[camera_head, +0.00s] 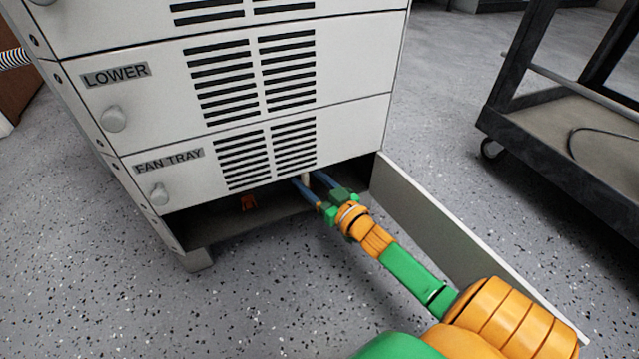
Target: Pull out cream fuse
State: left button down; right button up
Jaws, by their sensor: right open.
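A small pale, cream-coloured piece (306,180) shows at the top of the open bottom bay of the white cabinet, under the fan tray panel. It may be the cream fuse, but it is too small to be sure. My right gripper (308,183) reaches into the bay from the front right, with its two blue fingers apart, one on each side of the pale piece. I cannot tell whether the fingers touch it. The bay's upper part is hidden by the panel above. My left gripper is not in view.
The cabinet's bottom door (455,240) stands open to the right, close beside my right arm. The fan tray panel (225,160) is closed just above the gripper. A black cart (560,130) stands at the right.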

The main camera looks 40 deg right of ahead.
aim_at(302, 178)
grip_shut()
jog(key=c, duration=0.8)
grip_release()
grip_shut()
jog(key=shift+s+a+p, duration=0.2)
jog(key=shift+s+p, duration=0.45)
jog(key=shift+s, duration=0.2)
jog(key=shift+s+a+p, duration=0.2)
jog(key=shift+s+p, duration=0.45)
jog(key=shift+s, duration=0.15)
